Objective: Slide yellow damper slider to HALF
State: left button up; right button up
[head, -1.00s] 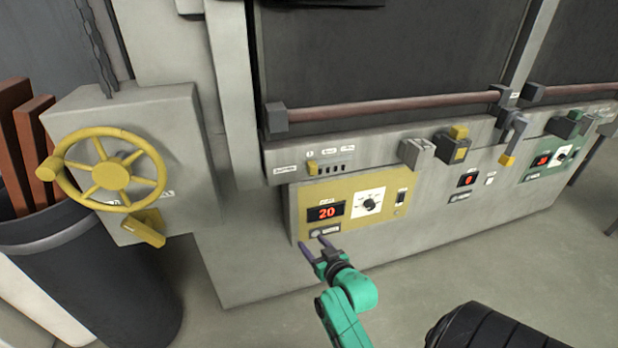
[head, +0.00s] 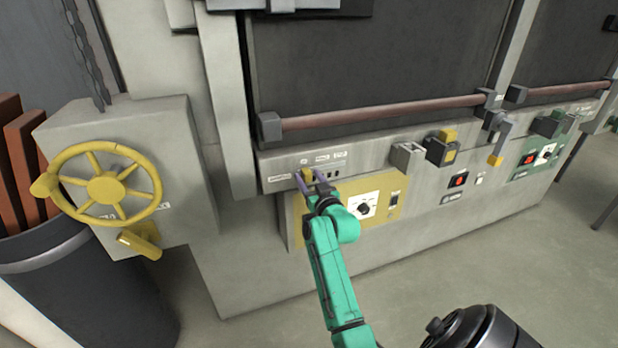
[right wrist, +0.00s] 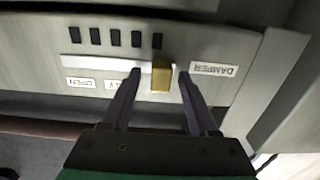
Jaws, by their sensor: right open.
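The yellow damper slider (head: 308,174) is a small block on the grey strip below the furnace door. In the right wrist view, which is upside down, the slider (right wrist: 161,76) sits at the end of its pale slot (right wrist: 90,63) near the DAMPER label (right wrist: 213,69). The OPEN label (right wrist: 81,83) is near the other end. The HALF label (right wrist: 112,86) is partly hidden by a finger. My right gripper (right wrist: 159,76) is open, its fingers on both sides of the slider with gaps showing. In the head view my right gripper (head: 310,181) is at the strip. My left gripper is not in view.
The yellow control panel (head: 386,192) with a dial lies just below, partly covered by my right arm. A reddish door bar (head: 385,113) runs above the strip. A grey bracket (head: 407,154) stands to the right. A yellow handwheel (head: 105,187) is at left.

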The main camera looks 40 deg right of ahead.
grip_shut()
dwell(1.4)
